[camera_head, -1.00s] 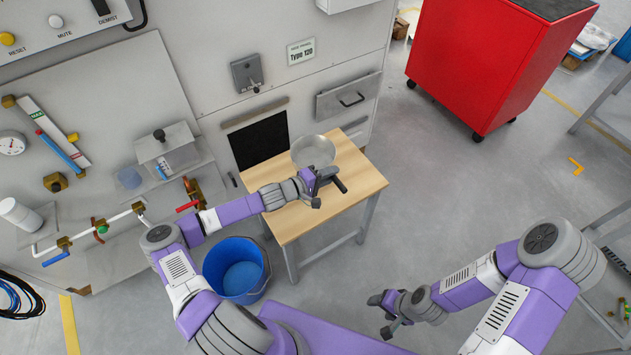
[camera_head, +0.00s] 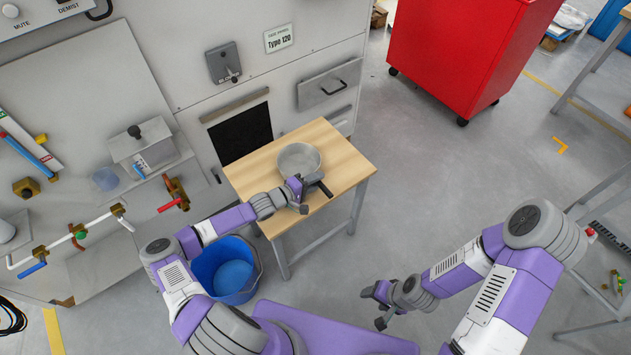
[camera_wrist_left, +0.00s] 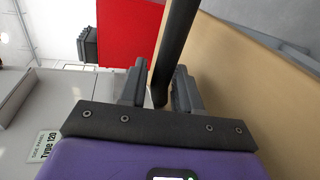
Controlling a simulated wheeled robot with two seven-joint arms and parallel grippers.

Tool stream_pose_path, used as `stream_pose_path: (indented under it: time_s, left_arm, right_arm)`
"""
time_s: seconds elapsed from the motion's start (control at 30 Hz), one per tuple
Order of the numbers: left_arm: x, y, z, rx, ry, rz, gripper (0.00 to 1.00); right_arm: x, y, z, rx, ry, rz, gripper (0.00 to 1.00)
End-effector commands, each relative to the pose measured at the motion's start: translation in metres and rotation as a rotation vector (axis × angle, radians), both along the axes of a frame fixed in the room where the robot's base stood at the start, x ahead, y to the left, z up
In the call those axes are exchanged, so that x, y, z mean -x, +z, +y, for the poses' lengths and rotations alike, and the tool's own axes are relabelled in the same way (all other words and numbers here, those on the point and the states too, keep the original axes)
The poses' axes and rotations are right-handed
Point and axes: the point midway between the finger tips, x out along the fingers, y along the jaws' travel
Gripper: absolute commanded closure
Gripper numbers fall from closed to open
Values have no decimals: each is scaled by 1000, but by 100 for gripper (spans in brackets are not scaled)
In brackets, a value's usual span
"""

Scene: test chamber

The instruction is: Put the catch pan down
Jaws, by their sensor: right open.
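The catch pan (camera_head: 299,159) is a round, shallow, grey metal pan with a dark handle. In the head view it is over the back middle of the wooden table (camera_head: 345,163), level or nearly so. I cannot tell whether its base touches the tabletop. My left gripper (camera_head: 304,194) is on the pan's near side, at the handle. The pan's bowl is out of that view. My right gripper (camera_head: 374,307) is open and empty, low over the floor.
A blue bucket (camera_head: 228,270) stands on the floor left of the table. The grey cabinet (camera_head: 190,70) with valves and a drawer (camera_head: 329,85) is behind it. A red cabinet (camera_head: 455,55) stands at the back right. Bare tabletop lies around the pan.

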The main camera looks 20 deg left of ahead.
Motion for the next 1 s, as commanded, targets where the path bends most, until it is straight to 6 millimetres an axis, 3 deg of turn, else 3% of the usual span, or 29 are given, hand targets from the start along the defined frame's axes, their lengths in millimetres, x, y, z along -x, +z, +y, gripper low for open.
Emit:
stream_pose_path:
  time_s: [0.03, 0.1, 0.47, 1.0]
  left_arm:
    - [0, 1, 0, 1, 0, -1, 59]
    - [0, 1, 0, 0, 0, -1, 50]
    - [4, 3, 4, -2, 0, -3, 50]
    - [81, 25, 62, -1, 3, -1, 50]
  right_arm:
    - [0, 0, 0, 0, 0, 0, 39]
    - [0, 0, 0, 0, 0, 0, 39]
    - [0, 2, 0, 0, 0, 0, 39]
    - [0, 32, 0, 0, 0, 0, 39]
